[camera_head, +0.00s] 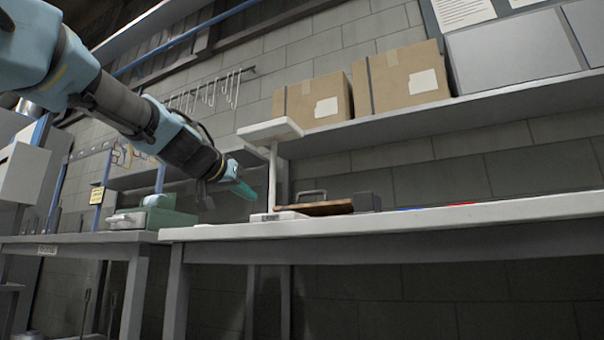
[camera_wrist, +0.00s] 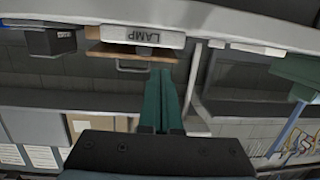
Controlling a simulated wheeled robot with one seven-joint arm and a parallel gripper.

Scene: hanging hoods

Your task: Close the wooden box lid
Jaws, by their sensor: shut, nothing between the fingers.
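A brown wooden board (camera_head: 318,207), likely the box lid, shows nearly edge-on on the white bench; I cannot tell how far open or shut it is. A grey handle (camera_head: 311,193) stands just above it. In the upside-down wrist view the wooden board (camera_wrist: 108,48) and the handle (camera_wrist: 132,69) lie partly behind the white lamp base. My gripper (camera_head: 246,191) has teal fingers, is shut and empty, and hangs above the bench to the left of the board, apart from it. The closed fingertips show in the wrist view (camera_wrist: 162,72).
A white block marked LAMP (camera_wrist: 145,38) sits beside the board, and a lamp post (camera_head: 272,180) with a flat white head rises there. A dark box (camera_head: 365,202) stands right of the board. A green case (camera_head: 152,217) is on the left bench.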

